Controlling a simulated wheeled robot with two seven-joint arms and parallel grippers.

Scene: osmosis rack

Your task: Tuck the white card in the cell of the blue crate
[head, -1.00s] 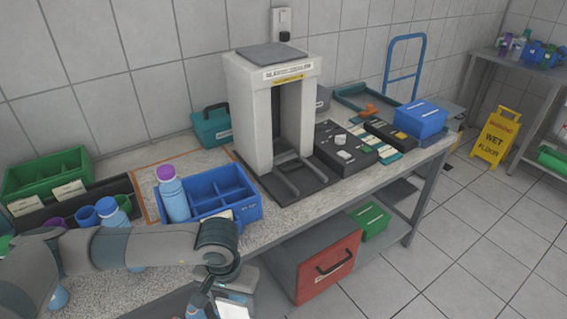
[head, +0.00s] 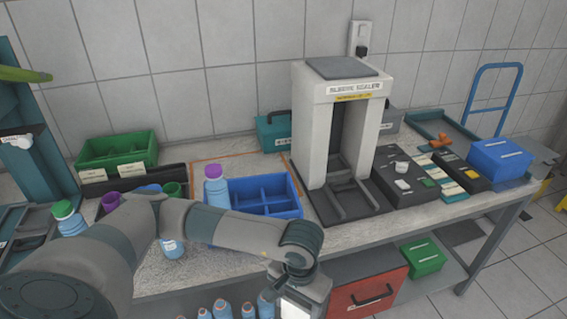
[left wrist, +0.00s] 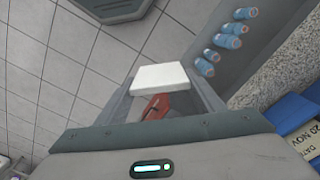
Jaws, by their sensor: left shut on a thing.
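The blue crate (head: 288,208) sits on the bench left of the sealer and is divided into cells. A bottle with a purple cap (head: 216,188) stands at its left end; the other visible cells look empty. My left gripper (head: 298,290) hangs in front of the bench's front edge, low and to the right of the crate. In the left wrist view, my left gripper (left wrist: 160,105) is shut on the white card (left wrist: 158,76), held out over the floor. The card also shows at the bottom of the head view (head: 296,310), partly cut off. My right gripper is not in view.
The sleeve sealer (head: 316,130) stands tall right of the crate. Several bottles (left wrist: 208,66) stand on the lower shelf. A red box (head: 365,297) is also below the bench.

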